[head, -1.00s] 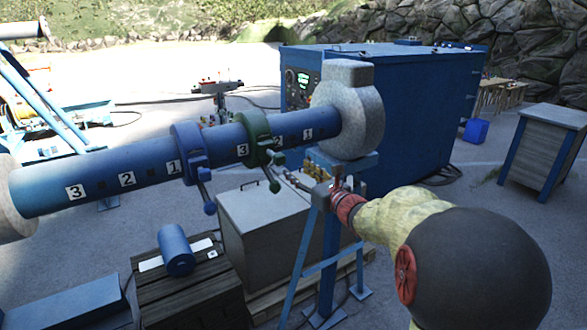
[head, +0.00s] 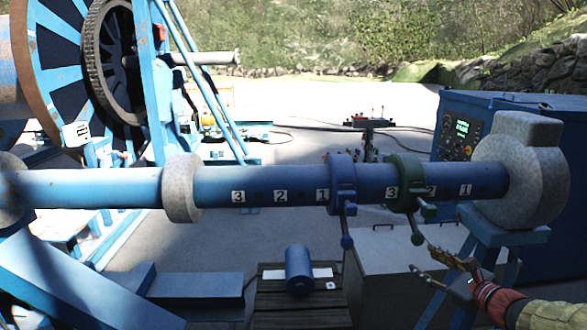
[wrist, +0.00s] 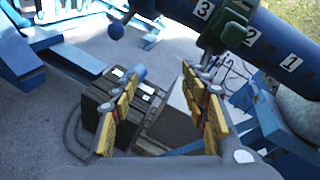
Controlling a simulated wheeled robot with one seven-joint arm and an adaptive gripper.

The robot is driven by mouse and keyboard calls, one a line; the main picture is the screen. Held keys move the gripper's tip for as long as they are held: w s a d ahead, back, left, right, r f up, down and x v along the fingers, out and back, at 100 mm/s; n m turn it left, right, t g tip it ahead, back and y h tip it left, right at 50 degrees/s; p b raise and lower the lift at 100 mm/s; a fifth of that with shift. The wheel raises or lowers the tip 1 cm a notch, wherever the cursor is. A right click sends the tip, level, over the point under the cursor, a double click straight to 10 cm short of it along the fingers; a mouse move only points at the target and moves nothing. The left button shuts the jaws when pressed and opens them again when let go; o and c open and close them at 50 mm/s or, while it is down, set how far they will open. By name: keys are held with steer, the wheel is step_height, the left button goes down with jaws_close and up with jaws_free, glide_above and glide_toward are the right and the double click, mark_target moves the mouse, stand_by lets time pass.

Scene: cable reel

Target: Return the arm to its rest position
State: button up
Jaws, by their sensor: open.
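My gripper (head: 447,279) is at the lower right of the head view, below the right end of the long blue shaft (head: 263,184). In the wrist view my gripper (wrist: 158,110) has its yellow-padded fingers spread apart with nothing between them. A green clamp collar (head: 405,183) sits around the shaft near the numbers, its handle hanging down just above my gripper. A blue clamp collar (head: 342,184) sits around the shaft to its left. The green collar (wrist: 226,28) also shows in the wrist view, apart from the fingers.
A grey round end block (head: 521,172) rests on a blue stand at right. A grey box (head: 385,250) and a wooden crate (head: 300,306) bearing a blue cylinder (head: 298,270) stand below the shaft. A large blue reel (head: 80,65) fills the upper left. Open ground lies behind.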

steer(key=s+a+f+n+g+y+b, duration=0.2)
steer(key=s+a+f+n+g, duration=0.3)
steer(key=s+a+f+n, duration=0.35)
steer(key=s+a+f+n+g+h+b, duration=0.1)
steer(key=s+a+f+n+h+b, duration=0.1)
steer(key=s+n+b, duration=0.3)
steer(key=s+a+f+n+g+h+b, duration=0.1)
steer(key=s+a+f+n+b, duration=0.3)
steer(key=s+n, duration=0.4)
steer(key=s+a+f+n+g+h+b, duration=0.2)
steer(key=s+f+n+b, duration=0.3)
steer(key=s, duration=0.6)
steer(key=shift+a+f+n+h+b, duration=0.25)
steer(key=shift+a+n+h+b, duration=0.15)
steer(key=shift+n+h, duration=0.25)
